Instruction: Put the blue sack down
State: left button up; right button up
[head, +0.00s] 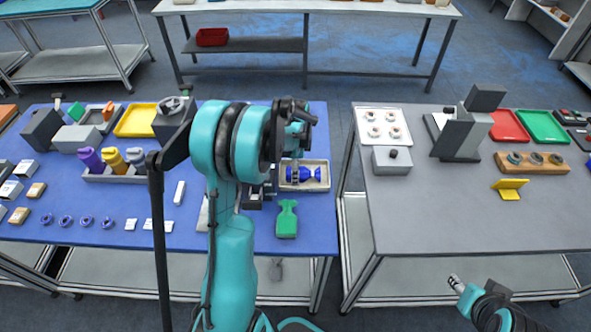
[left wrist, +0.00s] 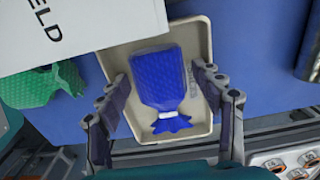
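The blue sack (head: 308,175) lies in a beige tray (head: 318,186) at the right edge of the blue table. In the left wrist view the sack (left wrist: 160,80) has its tied end toward the bottom and rests inside the tray (left wrist: 90,65). My left gripper (left wrist: 163,85) is open, with one finger on either side of the sack and a visible gap on the right side. In the head view my left gripper (head: 296,166) is over the tray, partly hidden by my arm. My right gripper (head: 455,283) is low at the right, away from the tables; its fingers are too small to read.
A green sack (head: 287,220) lies on the blue table (head: 110,240) just in front of the tray. The grey table (head: 450,220) stands to the right across a narrow gap.

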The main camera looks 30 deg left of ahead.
pick_arm(q)
jog(key=shift+r, duration=0.15)
jog(key=shift+r+p, duration=0.3)
notch_tip(320, 180, up, 11)
jog(key=p, duration=0.3)
jog(key=s+d+r+n+t, duration=0.3)
jog(key=s+d+r+n, duration=0.2)
jog(key=s+d+r, duration=0.4)
jog(key=s+d+f+n+t, duration=0.3)
jog(key=s+d+n, duration=0.3)
jog(key=s+d, duration=0.2)
jog(key=shift+s+d+f+n+t, duration=0.15)
jog(key=shift+s+d+n+t, duration=0.15)
jog(key=shift+d+t, duration=0.25)
